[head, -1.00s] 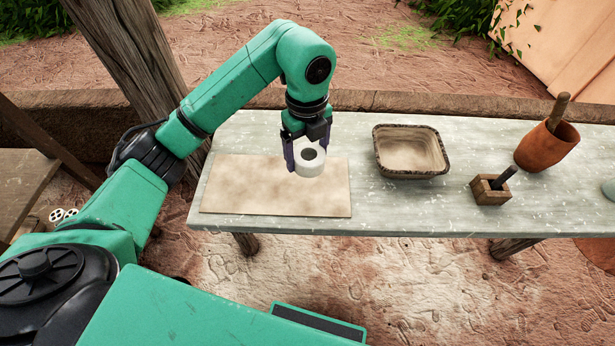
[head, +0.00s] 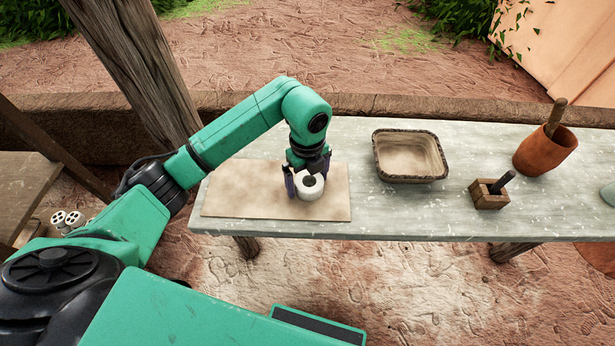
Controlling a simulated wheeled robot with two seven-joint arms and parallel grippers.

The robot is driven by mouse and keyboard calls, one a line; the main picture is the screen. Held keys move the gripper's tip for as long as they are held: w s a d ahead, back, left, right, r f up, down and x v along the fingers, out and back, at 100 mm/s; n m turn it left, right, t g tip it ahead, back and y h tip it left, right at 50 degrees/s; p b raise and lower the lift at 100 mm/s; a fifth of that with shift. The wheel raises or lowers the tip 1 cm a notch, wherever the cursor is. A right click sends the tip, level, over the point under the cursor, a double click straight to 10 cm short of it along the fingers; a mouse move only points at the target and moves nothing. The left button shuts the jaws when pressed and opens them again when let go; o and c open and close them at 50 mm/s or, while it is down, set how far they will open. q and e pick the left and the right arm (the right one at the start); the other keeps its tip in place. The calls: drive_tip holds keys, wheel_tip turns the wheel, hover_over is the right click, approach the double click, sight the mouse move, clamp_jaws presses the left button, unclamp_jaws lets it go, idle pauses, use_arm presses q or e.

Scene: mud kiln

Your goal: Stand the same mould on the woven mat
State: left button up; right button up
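The mould (head: 310,190) is a short white cylinder with a dark round hole in its top. It is upright over the right part of the tan mat (head: 240,190), at or very near its surface; I cannot tell if it touches. My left gripper (head: 307,184) comes down from above with its fingers on either side of the mould and looks shut on it. The far side of the mould is partly hidden by the gripper. My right gripper is not in view.
On the table (head: 400,215), right of the mat, stand a dark-rimmed rectangular basin (head: 410,158), a small wooden box (head: 490,195) with a dark handle and a clay pot (head: 545,150) with a stick. The left part of the mat is bare.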

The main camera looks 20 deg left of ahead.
sight(308, 178)
use_arm(q)
drive_tip(key=shift+r, duration=0.55)
wheel_tip(308, 178, up, 6)
drive_tip(key=shift+w+f+b, duration=0.1)
drive_tip(key=shift+f+b, duration=0.15)
drive_tip(key=shift+b, duration=0.6)
wheel_tip(308, 178, up, 6)
drive_tip(key=shift+f+p, duration=0.2)
drive_tip(key=shift+p, duration=0.25)
